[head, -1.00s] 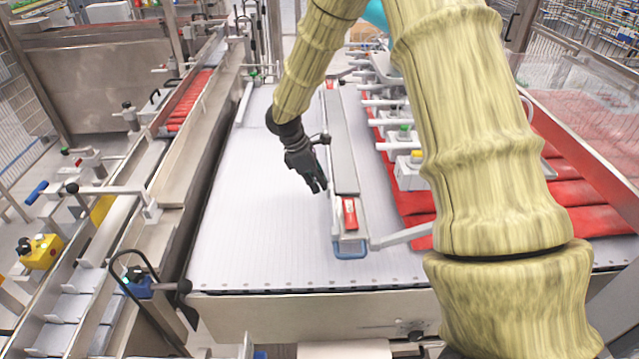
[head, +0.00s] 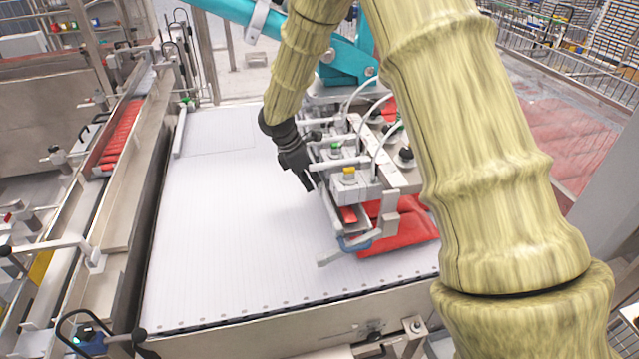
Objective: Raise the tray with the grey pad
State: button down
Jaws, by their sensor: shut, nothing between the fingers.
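The long narrow tray (head: 356,243) lies on the white conveyor, under the vacuum picker head (head: 350,190). Only its near end shows, with a blue edge and a red patch (head: 347,215). The rest of the tray and nearly all of its grey pad are hidden by the picker head and my arm. My dark gripper (head: 309,184) is shut and empty. It points down just left of the picker head. I cannot tell whether it touches the head or the tray.
Red packs (head: 400,236) lie right of the tray's near end. The picker's teal arm (head: 345,60) comes in from the back. The white conveyor (head: 225,220) is clear to the left. A metal side lane with red packs (head: 122,125) runs along the far left.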

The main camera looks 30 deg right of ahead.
jog(key=shift+d+r, duration=0.1)
jog(key=shift+d, duration=0.1)
dwell(0.3)
jog(key=shift+a, duration=0.1)
